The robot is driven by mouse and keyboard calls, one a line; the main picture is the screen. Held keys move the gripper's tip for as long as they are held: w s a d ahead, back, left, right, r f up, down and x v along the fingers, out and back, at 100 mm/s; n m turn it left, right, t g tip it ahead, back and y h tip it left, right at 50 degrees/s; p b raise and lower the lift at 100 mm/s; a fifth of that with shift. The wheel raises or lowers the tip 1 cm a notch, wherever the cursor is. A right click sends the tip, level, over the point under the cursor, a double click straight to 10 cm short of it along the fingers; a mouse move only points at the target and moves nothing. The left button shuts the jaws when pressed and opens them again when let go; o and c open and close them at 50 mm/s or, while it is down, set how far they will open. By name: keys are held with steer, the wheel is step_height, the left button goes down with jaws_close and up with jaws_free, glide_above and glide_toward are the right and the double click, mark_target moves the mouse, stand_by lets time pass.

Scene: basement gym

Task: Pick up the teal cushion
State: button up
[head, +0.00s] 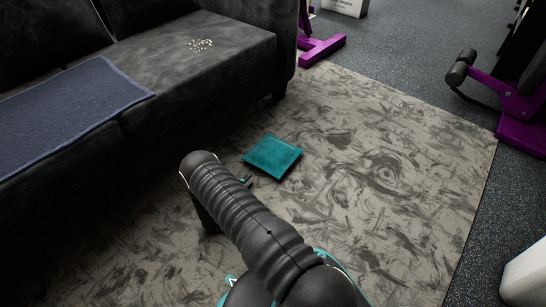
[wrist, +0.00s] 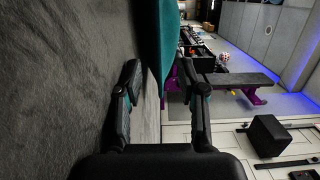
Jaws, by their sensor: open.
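The teal cushion (head: 273,157) lies flat on the patterned rug in the head view, just past the end of my arm. In the wrist view the cushion (wrist: 166,35) shows edge-on at the top, ahead of the gap between my fingers. My gripper (wrist: 161,68) is open with nothing held between its fingers. In the head view only a small part of my gripper (head: 246,181) shows beside the cushion's near left corner; my arm hides the rest. I cannot tell whether a fingertip touches the cushion.
A dark sofa (head: 210,45) with a blue blanket (head: 70,110) stands at the left. The rug (head: 390,150) is clear to the right of the cushion. Purple gym equipment (head: 515,105) stands at the right, with another purple frame (head: 322,47) at the back.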

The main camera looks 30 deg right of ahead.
steer(key=shift+w+d+f, duration=0.1)
steer(key=shift+w+d, duration=0.1)
steer(key=shift+d, duration=0.05)
steer(key=shift+b+x, duration=0.3)
steer(key=shift+x, duration=3.2)
steer(key=shift+c, duration=0.3)
jaws_close()
